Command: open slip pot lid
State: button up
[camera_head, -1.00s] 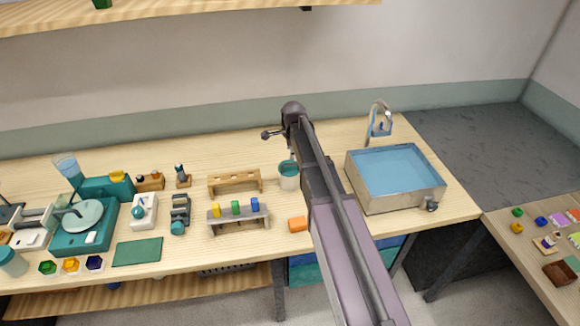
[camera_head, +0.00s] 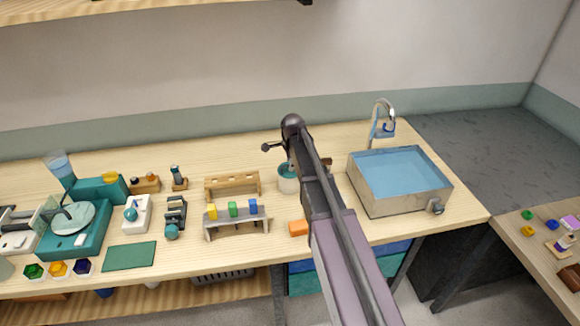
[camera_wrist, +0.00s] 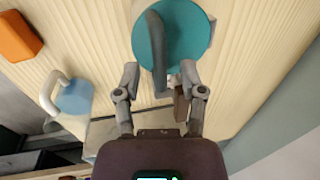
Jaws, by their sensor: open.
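The slip pot (camera_head: 287,186) is a small pale pot with a teal top, standing on the bench left of my arm, which partly hides it in the head view. In the wrist view its round teal lid (camera_wrist: 190,35) with a grey arched handle (camera_wrist: 155,35) is at top centre. My gripper (camera_wrist: 159,72) is open and empty, its two fingers apart below the lid in the picture. The handle's near end shows between the fingers; I cannot tell whether they touch it.
An orange block (camera_head: 298,228) lies in front of the pot, also in the wrist view (camera_wrist: 18,38). A rack with coloured pieces (camera_head: 236,224) and a wooden rack (camera_head: 232,185) stand left. A water-filled sink (camera_head: 365,203) and tap (camera_head: 384,104) are right.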

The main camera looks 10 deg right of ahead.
jog(key=shift+f, duration=0.1)
dwell(0.3)
grip_shut()
